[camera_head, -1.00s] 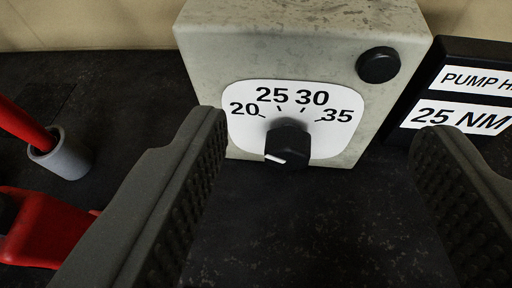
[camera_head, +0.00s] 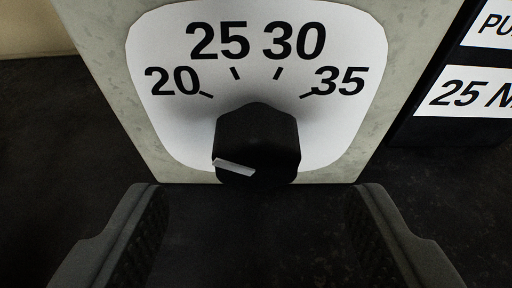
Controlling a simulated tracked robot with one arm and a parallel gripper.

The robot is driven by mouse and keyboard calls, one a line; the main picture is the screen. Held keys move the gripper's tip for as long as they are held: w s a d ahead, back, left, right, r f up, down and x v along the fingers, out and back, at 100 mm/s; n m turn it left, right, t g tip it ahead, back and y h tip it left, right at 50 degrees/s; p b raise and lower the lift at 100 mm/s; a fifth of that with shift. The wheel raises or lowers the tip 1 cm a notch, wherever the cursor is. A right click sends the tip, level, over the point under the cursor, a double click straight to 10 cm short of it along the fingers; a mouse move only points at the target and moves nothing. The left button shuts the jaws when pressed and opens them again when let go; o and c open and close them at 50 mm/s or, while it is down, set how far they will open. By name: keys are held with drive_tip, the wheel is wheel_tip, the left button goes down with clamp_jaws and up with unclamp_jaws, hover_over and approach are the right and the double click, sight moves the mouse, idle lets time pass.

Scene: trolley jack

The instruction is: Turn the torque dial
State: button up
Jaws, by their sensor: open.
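The torque dial is a black knob (camera_head: 258,145) on a white scale plate (camera_head: 180,125) marked 20, 25, 30 and 35. Its pale pointer mark (camera_head: 234,167) points to the lower left, below the 20 mark. My gripper (camera_head: 258,200) is open, with one dark finger at the lower left and one at the lower right. The knob lies ahead of the gap between the fingers, roughly centred. Neither finger touches it in this view.
The plate sits on a grey metal box (camera_head: 95,40). A black sign (camera_head: 420,128) to the right carries a white label reading "25 N", cut off by the frame edge. The dark floor (camera_head: 50,180) is clear at the left.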

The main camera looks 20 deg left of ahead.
sight(253, 166)
drive_tip(key=shift+x, duration=2.75)
drive_tip(key=shift+a, duration=0.1)
drive_tip(key=c, duration=1)
